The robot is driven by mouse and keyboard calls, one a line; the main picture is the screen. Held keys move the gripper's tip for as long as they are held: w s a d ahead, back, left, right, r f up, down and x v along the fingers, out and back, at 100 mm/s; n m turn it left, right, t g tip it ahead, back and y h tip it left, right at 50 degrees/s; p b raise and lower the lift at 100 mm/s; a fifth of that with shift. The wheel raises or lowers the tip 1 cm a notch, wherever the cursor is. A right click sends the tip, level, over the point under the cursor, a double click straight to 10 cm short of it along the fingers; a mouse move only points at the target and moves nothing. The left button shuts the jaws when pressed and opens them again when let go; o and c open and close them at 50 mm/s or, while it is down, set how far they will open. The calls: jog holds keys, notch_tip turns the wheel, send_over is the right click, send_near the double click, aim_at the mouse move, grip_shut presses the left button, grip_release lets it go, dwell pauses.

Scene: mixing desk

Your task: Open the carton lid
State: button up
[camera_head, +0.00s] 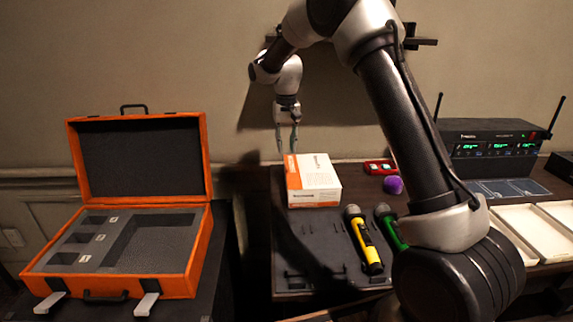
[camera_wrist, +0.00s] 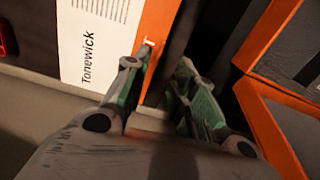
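The carton (camera_head: 315,183) is a white box with an orange left end, lying shut on the dark desk mat. My gripper (camera_head: 287,148) points down just behind its left end. In the wrist view the carton (camera_wrist: 100,45) shows its printed white top and orange band. My gripper (camera_wrist: 167,57) has its two green-grey fingers apart, with nothing seen between them. One fingertip overlaps the orange edge near a small pale notch (camera_wrist: 149,43); I cannot tell whether it touches.
An open orange case (camera_head: 190,250) with grey foam stands at left. A purple ball (camera_head: 393,185), a red device (camera_head: 380,167), a wireless receiver (camera_head: 490,138) and white trays (camera_head: 530,232) are to the right.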

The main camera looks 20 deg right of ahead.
jog(key=shift+s+m, duration=0.1)
jog(key=shift+m, duration=0.2)
notch_tip(320, 180, down, 8)
jog(key=shift+r, duration=0.2)
grip_shut()
